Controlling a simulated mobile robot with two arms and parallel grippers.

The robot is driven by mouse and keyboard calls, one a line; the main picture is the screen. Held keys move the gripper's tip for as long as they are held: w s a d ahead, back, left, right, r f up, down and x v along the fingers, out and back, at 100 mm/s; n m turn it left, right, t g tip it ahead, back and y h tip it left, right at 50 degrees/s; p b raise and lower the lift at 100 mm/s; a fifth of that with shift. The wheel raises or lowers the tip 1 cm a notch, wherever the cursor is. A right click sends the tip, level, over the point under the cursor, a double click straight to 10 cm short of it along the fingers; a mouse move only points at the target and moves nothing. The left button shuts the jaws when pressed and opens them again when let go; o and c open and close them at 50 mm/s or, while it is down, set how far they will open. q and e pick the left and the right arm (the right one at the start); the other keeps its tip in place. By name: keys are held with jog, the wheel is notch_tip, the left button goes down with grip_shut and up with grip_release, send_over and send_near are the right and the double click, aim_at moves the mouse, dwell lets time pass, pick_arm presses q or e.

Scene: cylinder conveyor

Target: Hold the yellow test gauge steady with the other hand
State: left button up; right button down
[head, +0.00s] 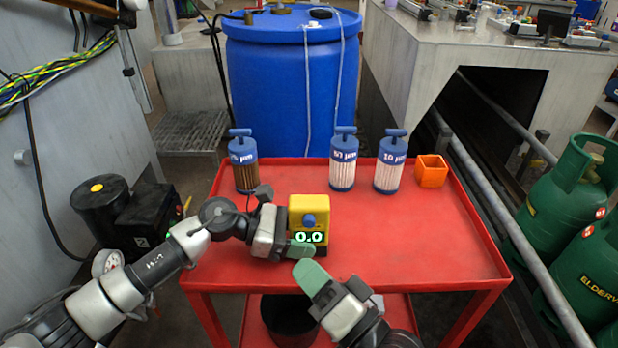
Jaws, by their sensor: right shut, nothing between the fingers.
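The yellow test gauge (309,211) stands upright near the left front of the red cart top (400,250). It has a blue knob on its front and a lit display reading 0.0. My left gripper (301,248) is at the gauge's lower left. One green fingertip overlaps its lower front, and the other finger is hidden, so I cannot tell whether it grips the gauge. My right gripper (309,274) is shut and empty, just in front of and below the gauge at the cart's front edge.
A brown filter cartridge (246,176) and two white ones (342,174) (388,176) with blue caps stand along the cart's back. An orange box (431,171) is at the back right. A rail and green cylinders (560,190) are at right.

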pick_arm(q)
jog(key=o, duration=0.4)
jog(key=shift+c, duration=0.2)
jog(key=shift+a, duration=0.1)
